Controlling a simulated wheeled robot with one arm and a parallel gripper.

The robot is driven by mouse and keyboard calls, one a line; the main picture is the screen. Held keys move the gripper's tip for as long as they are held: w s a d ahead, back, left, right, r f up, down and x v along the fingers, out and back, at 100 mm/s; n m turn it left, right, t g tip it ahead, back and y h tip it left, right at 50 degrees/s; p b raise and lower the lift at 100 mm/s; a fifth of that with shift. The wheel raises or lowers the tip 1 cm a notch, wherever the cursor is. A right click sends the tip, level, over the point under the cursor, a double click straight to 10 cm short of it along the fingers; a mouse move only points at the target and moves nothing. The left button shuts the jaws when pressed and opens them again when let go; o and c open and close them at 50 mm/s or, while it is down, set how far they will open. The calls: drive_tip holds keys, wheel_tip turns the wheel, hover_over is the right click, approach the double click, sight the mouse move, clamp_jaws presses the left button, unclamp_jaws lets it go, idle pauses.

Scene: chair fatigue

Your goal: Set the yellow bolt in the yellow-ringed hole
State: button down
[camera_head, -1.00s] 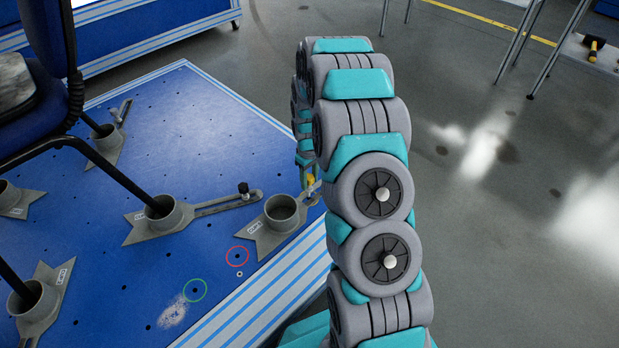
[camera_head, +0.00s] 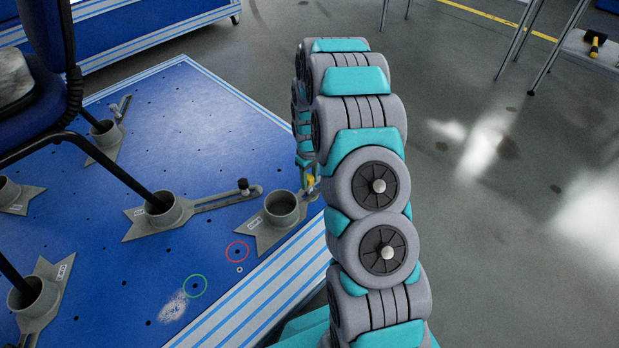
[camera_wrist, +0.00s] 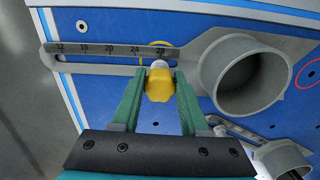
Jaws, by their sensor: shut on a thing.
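In the wrist view, my gripper (camera_wrist: 160,76) is shut on the yellow bolt (camera_wrist: 158,88), with one teal finger on each side of its head. The bolt's pale shank points toward the slotted, scaled arm of a grey clamp (camera_wrist: 100,58), near the 28 mark. Part of a yellow ring (camera_wrist: 152,47) shows on the blue plate behind the slot; its hole is hidden. I cannot tell whether the shank is inside the slot. In the head view, the bolt (camera_head: 310,181) is a small yellow spot beside my arm, and the gripper is mostly hidden.
The clamp's round cup (camera_head: 281,207) stands near the blue platform's striped edge. A neighbouring clamp (camera_head: 163,212) holds a chair leg and a black knob bolt (camera_head: 243,186). Red (camera_head: 237,252) and green (camera_head: 195,286) rings mark other holes.

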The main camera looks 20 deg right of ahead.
drive_tip(key=shift+f, duration=1)
drive_tip(key=shift+c, duration=1.7)
unclamp_jaws()
wheel_tip(320, 180, up, 7)
drive_tip(key=shift+r+p, duration=0.2)
drive_tip(key=shift+p, duration=0.1)
drive_tip(key=shift+r, duration=0.2)
